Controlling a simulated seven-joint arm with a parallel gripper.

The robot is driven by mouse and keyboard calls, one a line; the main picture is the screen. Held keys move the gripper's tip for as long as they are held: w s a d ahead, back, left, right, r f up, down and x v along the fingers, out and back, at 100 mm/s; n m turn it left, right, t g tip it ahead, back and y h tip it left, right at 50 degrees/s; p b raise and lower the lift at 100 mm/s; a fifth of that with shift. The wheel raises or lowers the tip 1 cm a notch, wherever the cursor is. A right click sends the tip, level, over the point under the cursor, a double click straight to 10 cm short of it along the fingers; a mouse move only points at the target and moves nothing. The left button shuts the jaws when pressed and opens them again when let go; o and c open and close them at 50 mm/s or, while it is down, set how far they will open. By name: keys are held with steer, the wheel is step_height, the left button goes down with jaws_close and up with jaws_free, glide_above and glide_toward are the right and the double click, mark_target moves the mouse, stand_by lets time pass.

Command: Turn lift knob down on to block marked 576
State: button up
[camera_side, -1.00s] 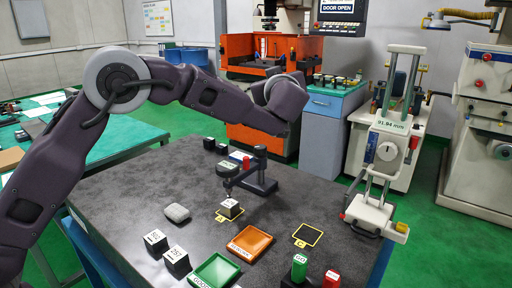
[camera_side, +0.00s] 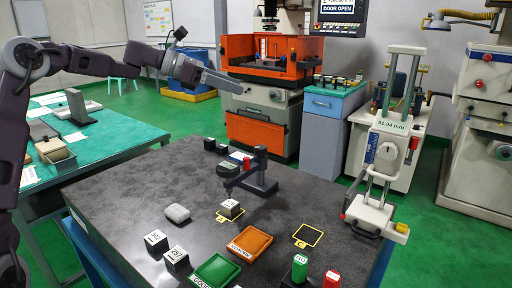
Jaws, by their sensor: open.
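A white-topped block (camera_side: 231,208) sits on a yellow-outlined square on the dark table, below the dial of a comparator stand (camera_side: 260,178). Two black blocks with white labels, one (camera_side: 155,242) and another (camera_side: 176,259), stand at the table's front left. Their numbers are too small to read surely, so I cannot tell which is 576. A height gauge (camera_side: 388,150) at the right has a display and a round knob (camera_side: 413,144). A small red part (camera_side: 247,163) shows by the stand; I cannot tell which is the lift knob. My gripper (camera_side: 236,87) is open, raised beyond the table's far left, away from these things.
A grey rounded piece (camera_side: 177,213), an orange tray (camera_side: 249,243), a green tray (camera_side: 215,270) and an empty yellow-outlined square (camera_side: 308,236) lie on the table. The table's left part is clear.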

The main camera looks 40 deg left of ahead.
glide_toward(258, 147)
steer(key=w+d, duration=0.2)
steer(key=x, duration=0.3)
steer(key=f+x, duration=0.1)
steer(key=x, duration=0.2)
steer(key=shift+w+d+f, duration=0.1)
steer(key=shift+w, duration=0.05)
